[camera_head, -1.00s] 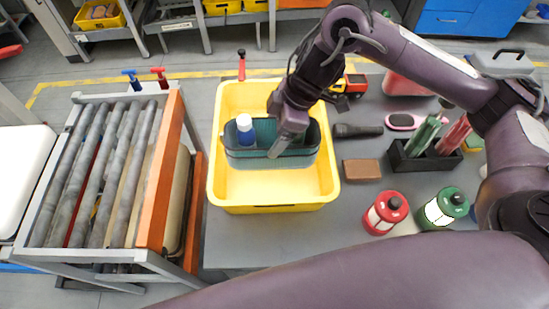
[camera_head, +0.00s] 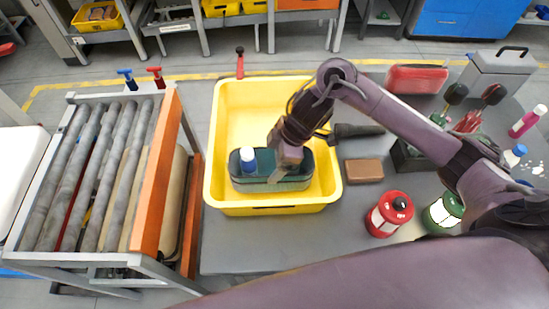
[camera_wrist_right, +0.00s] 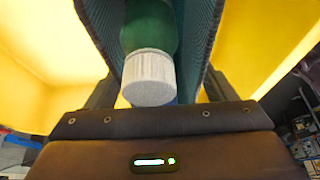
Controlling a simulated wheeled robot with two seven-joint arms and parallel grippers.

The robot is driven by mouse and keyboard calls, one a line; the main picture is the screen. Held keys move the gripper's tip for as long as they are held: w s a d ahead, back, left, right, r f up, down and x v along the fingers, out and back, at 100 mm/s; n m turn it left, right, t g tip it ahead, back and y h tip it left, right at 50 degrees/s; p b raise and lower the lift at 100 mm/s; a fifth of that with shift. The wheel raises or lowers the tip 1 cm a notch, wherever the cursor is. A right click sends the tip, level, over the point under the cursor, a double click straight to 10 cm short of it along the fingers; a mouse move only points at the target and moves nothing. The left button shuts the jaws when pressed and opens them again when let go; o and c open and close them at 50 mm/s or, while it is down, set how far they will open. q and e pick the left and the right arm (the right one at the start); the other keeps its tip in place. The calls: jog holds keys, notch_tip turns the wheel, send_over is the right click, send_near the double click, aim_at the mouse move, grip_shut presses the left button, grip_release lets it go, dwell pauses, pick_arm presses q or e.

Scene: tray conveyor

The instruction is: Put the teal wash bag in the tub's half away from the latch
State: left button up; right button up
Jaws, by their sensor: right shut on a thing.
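My right gripper (camera_head: 285,168) is shut on the bag's wall from above. The right wrist view shows the bag's mesh wall (camera_wrist_right: 200,40) by the fingers and a capped bottle (camera_wrist_right: 150,75). Whether the bag's base touches the tub floor is hidden. My left gripper is out of view.
The tub's far half is empty. A roller conveyor (camera_head: 90,180) with an orange side rail stands left.

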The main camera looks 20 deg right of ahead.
jog(key=o, duration=1.5)
jog(key=shift+f, duration=0.1)
jog(key=p+v, duration=0.2)
jog(key=v, duration=0.9)
jog(key=shift+d, duration=0.1)
jog(key=shift+s+d+r, duration=0.15)
jog(key=shift+r, duration=0.45)
